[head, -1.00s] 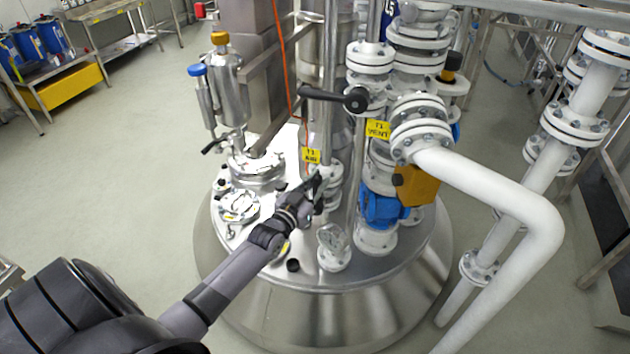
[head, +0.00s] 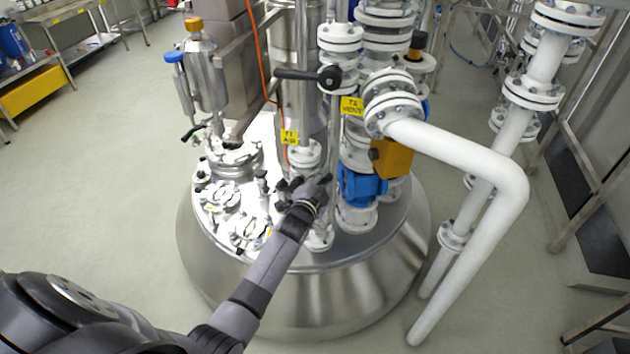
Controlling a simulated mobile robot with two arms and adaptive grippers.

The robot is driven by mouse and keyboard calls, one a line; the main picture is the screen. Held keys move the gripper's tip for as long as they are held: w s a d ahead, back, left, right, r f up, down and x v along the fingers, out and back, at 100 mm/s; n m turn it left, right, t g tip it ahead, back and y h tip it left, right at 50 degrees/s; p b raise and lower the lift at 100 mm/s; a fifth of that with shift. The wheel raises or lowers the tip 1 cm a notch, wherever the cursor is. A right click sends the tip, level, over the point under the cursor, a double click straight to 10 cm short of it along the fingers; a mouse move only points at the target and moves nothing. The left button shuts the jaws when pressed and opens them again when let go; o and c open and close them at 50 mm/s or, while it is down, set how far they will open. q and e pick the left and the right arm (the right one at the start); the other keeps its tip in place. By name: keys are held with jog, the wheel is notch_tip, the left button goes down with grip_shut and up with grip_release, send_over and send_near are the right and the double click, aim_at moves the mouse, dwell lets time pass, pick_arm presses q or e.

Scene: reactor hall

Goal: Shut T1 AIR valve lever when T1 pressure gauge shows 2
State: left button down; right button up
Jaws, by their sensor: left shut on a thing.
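The yellow T1 AIR label (head: 290,137) hangs on the pipe above a white flanged fitting (head: 304,155) on the steel vessel lid. My left gripper (head: 300,184) is just below that fitting, shut on what looks like the T1 AIR valve lever; the jaws and my wrist mostly hide the lever, so its angle cannot be told. The T1 pressure gauge's white base flange (head: 320,240) shows beside my forearm. The gauge's face is hidden behind my wrist, so no reading shows. My right gripper is not in view.
A black-handled lever (head: 305,75) sticks out left above the T1 VENT label (head: 352,106). A blue valve body (head: 360,186) and a thick white pipe (head: 470,150) stand to the right. Steel fittings (head: 205,75) crowd the lid's left; the floor at left is clear.

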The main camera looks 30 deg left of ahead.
pick_arm(q)
notch_tip(320, 180, down, 7)
jog(key=d+m+y+b, duration=0.1)
jog(key=d+m+b, duration=0.1)
jog(key=m+b, duration=0.3)
jog(key=shift+r+m+g+y+b, duration=0.2)
jog(key=shift+m+g+y+b, duration=0.15)
jog(key=shift+b, duration=0.35)
jog(key=shift+w, duration=0.1)
jog(key=c, duration=1.7)
grip_release()
jog(key=shift+o, duration=1.2)
jog(key=shift+r, duration=0.1)
jog(key=shift+w+r, duration=0.1)
